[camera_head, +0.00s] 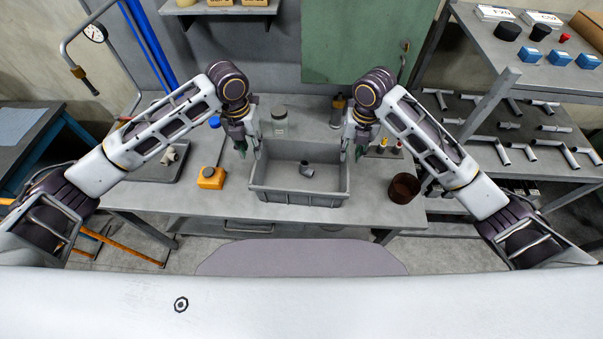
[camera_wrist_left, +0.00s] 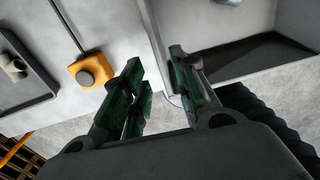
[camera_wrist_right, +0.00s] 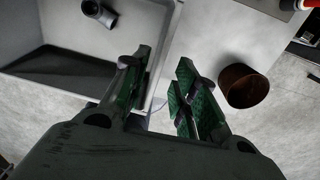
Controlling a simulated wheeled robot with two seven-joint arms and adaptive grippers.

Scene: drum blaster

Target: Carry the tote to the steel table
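The grey tote (camera_head: 300,197) stands upright on a light grey worktop (camera_head: 400,217), with a dark pipe elbow (camera_head: 306,169) lying inside. My left gripper (camera_head: 248,148) is at the tote's left wall. In the left wrist view its green-padded fingers (camera_wrist_left: 160,85) are apart, with the wall's rim running toward the gap. My right gripper (camera_head: 354,148) is at the right wall. In the right wrist view its fingers (camera_wrist_right: 158,88) are also apart, with the rim (camera_wrist_right: 165,50) toward the gap. I cannot tell whether any finger touches the tote.
An orange box (camera_head: 211,178) stands left of the tote, and a brown cup (camera_head: 404,188) right of it. A clear jar (camera_head: 280,122) and a dark bottle (camera_head: 338,110) stand behind. A shelf rack (camera_head: 520,80) with pipes is at right; a darker table (camera_head: 25,140) at left.

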